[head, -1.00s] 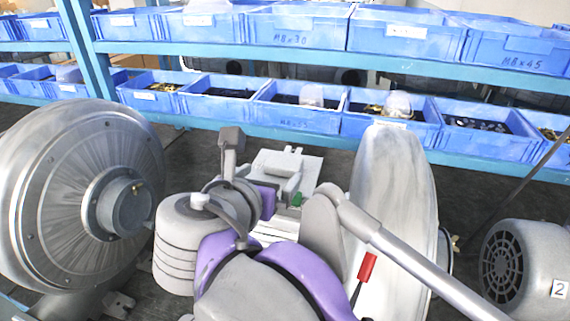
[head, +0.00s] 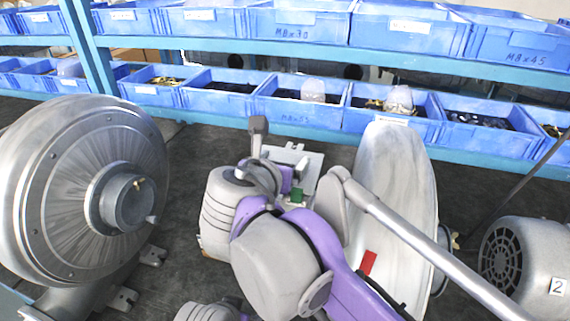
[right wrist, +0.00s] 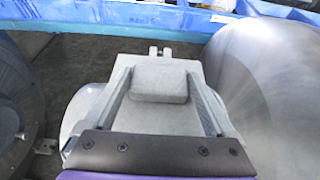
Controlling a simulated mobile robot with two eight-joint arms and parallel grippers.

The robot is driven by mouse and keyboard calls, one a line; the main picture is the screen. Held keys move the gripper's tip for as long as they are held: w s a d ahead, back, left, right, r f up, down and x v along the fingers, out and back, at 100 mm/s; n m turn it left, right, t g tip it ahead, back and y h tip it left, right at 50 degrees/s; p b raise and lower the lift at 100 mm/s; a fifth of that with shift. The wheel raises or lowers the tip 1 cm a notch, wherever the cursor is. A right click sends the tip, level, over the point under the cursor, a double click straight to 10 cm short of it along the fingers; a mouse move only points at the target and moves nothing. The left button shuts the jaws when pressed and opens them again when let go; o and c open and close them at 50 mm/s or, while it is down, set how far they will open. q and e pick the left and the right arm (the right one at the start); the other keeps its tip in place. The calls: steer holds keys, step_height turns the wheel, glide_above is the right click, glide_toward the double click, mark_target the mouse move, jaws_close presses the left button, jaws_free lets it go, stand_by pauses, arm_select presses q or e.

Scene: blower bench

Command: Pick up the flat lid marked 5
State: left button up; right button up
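I cannot make out any lid with a readable 5. A large pale round disc (head: 395,190) stands on edge at the right in the head view, partly behind my right arm; it also fills the right side of the right wrist view (right wrist: 265,75). My right gripper (head: 291,147) is beyond my arm, left of the disc and apart from it. My left gripper is not in view.
A big metal blower housing (head: 75,190) stands at the left. A motor marked 2 (head: 530,260) is at the right. Blue bins (head: 300,107) with small parts fill the blue shelf behind. The dark bench is bare between the housing and my arm.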

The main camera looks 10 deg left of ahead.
steer(key=c, duration=0.8)
steer(key=shift+w, duration=0.1)
